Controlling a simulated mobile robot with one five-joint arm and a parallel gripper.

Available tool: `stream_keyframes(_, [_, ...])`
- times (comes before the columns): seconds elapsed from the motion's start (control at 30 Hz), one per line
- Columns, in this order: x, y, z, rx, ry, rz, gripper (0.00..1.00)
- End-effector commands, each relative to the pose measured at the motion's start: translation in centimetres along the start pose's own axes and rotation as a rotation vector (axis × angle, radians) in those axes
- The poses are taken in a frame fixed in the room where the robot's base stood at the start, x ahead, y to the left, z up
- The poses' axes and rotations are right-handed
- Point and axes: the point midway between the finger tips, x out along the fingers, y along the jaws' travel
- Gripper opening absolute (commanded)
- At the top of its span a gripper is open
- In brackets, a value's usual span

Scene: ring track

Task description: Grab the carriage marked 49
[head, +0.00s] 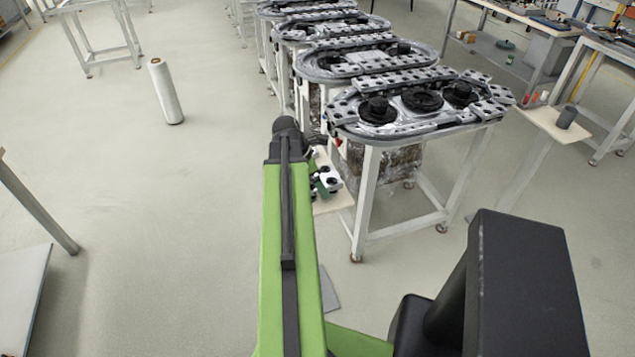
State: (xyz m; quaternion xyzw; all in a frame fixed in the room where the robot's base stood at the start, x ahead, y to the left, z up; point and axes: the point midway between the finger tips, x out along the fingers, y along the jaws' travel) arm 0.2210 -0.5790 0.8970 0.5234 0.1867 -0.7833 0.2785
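The nearest ring track (415,135) is an oval on a white-legged table, right of the picture's middle. Dark round parts sit on and inside it: one at left (377,110), one in the middle (422,100) and one at right (460,94). No number is readable, so I cannot tell which carriage is marked 49. My green arm reaches up to a dark joint left of this track. A small white, black and green part (328,181) beyond it, below the track's left end, may be my gripper. Its fingers cannot be made out.
More ring tracks (365,60) stand in a row behind the nearest. A white roll (166,92) stands on the floor at left. A small stand (545,125) with a dark grey cup (567,117) is at right. Workbenches line the right. The floor at left is mostly open.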

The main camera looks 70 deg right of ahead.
Motion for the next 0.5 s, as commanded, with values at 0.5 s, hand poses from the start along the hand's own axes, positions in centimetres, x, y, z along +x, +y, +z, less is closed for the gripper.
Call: stream_keyframes(0.5, [-3.3, -2.3, 5.6, 0.003, -0.002, -0.001, 0.18])
